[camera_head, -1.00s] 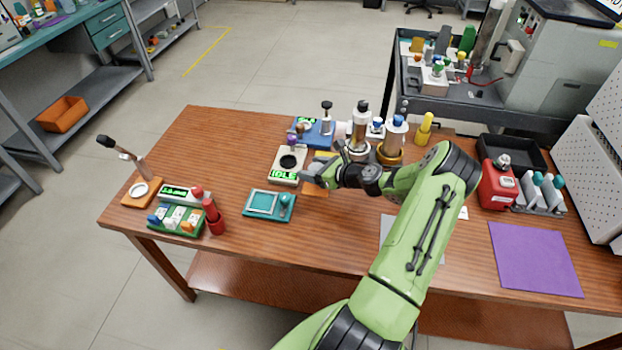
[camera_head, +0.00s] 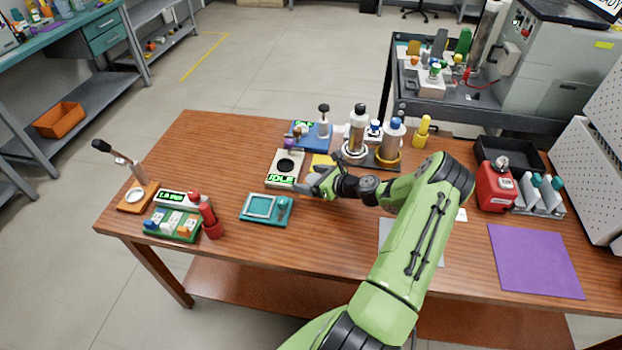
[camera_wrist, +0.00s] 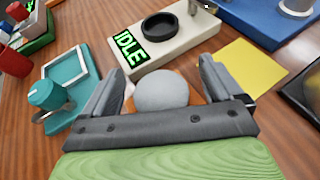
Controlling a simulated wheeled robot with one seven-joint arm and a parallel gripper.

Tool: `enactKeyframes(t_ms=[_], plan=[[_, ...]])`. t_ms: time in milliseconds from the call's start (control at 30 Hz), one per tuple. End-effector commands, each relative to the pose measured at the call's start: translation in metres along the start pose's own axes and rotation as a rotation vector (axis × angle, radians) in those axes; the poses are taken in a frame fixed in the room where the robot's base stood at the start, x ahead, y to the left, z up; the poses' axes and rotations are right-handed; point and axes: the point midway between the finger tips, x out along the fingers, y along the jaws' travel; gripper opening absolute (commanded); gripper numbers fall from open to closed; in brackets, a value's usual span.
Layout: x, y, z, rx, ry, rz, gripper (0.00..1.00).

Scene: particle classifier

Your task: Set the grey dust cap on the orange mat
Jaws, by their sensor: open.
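The grey dust cap (camera_wrist: 162,90) shows in the wrist view as a smooth pale dome between the two fingers of my gripper (camera_wrist: 158,66). The orange mat (camera_wrist: 193,99) shows as small orange edges beside and under the cap, so the cap appears to be on it; the contact itself is hidden. My gripper is open, with a finger on each side of the cap and visible gaps. In the head view my gripper (camera_head: 314,184) is low over the table and covers the cap and most of the mat.
A cream device reading IDLE (camera_head: 285,168) stands just behind my gripper. A yellow mat (camera_head: 322,161) lies behind it to the right. A teal tray (camera_head: 266,209) is to the left. Tall cylinders (camera_head: 357,130) stand behind. A purple mat (camera_head: 535,260) lies far right.

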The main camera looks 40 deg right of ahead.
Motion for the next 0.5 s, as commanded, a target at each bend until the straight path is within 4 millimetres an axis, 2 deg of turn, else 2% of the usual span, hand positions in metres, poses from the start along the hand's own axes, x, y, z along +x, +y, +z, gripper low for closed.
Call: enactKeyframes(t_ms=[300, 400, 500], plan=[[-0.081, -0.002, 0.002, 0.003, 0.002, -0.005, 0.93], [-0.102, -0.001, 0.002, 0.001, 0.001, -0.004, 0.93], [-0.114, 0.0, 0.001, 0.002, 0.001, -0.001, 0.93]])
